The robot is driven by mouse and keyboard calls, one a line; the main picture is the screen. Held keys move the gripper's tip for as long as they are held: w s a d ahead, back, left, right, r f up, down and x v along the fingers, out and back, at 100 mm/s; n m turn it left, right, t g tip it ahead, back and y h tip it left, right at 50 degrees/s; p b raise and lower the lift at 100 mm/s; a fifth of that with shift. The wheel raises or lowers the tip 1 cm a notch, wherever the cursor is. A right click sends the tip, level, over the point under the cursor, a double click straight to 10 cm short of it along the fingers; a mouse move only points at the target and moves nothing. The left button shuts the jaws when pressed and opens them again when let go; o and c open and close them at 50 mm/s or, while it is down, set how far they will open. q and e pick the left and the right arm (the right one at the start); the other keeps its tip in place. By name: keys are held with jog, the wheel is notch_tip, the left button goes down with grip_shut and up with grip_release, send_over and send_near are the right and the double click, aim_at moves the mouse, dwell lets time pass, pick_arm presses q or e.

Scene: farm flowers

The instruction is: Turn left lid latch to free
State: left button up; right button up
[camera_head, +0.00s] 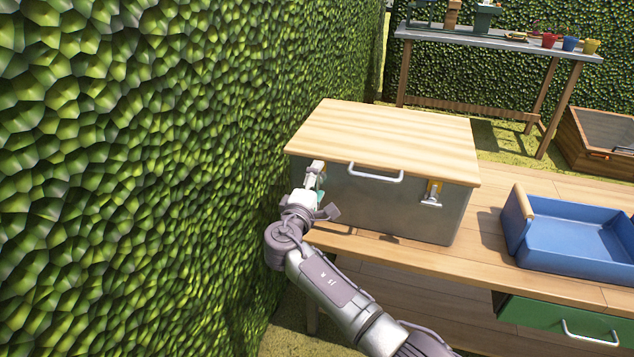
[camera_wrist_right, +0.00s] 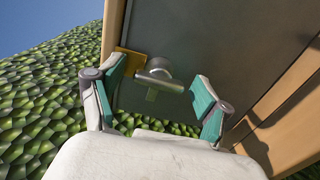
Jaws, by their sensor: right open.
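A grey metal box (camera_head: 385,204) with a pale wooden lid (camera_head: 385,130) stands on a wooden table. My right gripper (camera_head: 316,178) is at the left end of the box front and hides the left latch in the head view. In the right wrist view, the left latch (camera_wrist_right: 158,80) shows as a metal knob and crossbar beside a yellow plate (camera_wrist_right: 130,62). My right gripper (camera_wrist_right: 158,103) is open, with a teal-padded finger on each side of the latch and gaps between. The right latch (camera_head: 432,193) shows on a yellow plate. My left gripper is not in view.
A lid handle (camera_head: 376,173) is at the middle front. A blue tray (camera_head: 575,238) stands to the right on the table (camera_head: 480,258), above a green drawer (camera_head: 560,324). A leafy hedge (camera_head: 150,180) rises close on the left.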

jog(key=v, duration=0.7)
jog(key=shift+s, duration=0.25)
